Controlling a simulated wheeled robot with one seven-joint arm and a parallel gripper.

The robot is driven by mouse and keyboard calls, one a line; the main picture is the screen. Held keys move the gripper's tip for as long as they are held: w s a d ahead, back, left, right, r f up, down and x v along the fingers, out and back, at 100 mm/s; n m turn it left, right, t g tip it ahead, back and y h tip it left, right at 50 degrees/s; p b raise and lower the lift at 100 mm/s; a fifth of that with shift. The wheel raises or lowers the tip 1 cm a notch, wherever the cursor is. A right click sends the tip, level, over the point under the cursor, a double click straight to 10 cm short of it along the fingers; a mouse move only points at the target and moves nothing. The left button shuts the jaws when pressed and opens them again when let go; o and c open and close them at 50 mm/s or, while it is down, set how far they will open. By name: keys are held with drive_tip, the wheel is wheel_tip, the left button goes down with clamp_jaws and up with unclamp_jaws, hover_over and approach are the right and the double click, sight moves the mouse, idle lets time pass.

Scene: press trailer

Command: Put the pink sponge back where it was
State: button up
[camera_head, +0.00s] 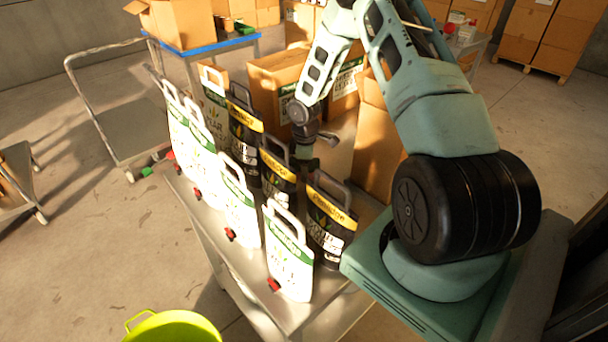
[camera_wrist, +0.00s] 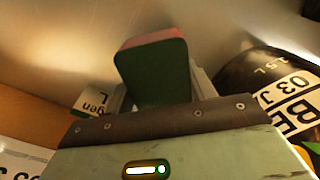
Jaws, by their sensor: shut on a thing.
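The sponge (camera_wrist: 152,74) shows in the wrist view as a block with a pink top edge and a dark green face. My gripper (camera_wrist: 160,95) is shut on it, with a pale finger partly visible at its right. A metal-looking surface lies beyond the sponge; I cannot tell whether they touch. In the head view my arm reaches down between the black bags and the cardboard boxes. The fingers and the sponge are hidden there.
White bags (camera_head: 290,262) and black bags (camera_head: 330,222) stand on a metal trailer (camera_head: 208,232). A cardboard box (camera_head: 376,150) stands close to my arm. A black bag (camera_wrist: 285,90) is close at right in the wrist view. A yellow-green tub (camera_head: 172,328) sits in front.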

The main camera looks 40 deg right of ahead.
drive_tip(key=shift+f+p, duration=0.5)
drive_tip(key=shift+f, duration=1.45)
drive_tip(key=shift+f, duration=0.15)
drive_tip(key=o, duration=1.1)
wheel_tip(320, 180, up, 12)
drive_tip(key=b, duration=0.2)
drive_tip(key=shift+s+r+b, duration=0.1)
drive_tip(key=shift+r+b, duration=0.1)
drive_tip(key=shift+b, duration=0.2)
drive_tip(key=shift+r, duration=0.1)
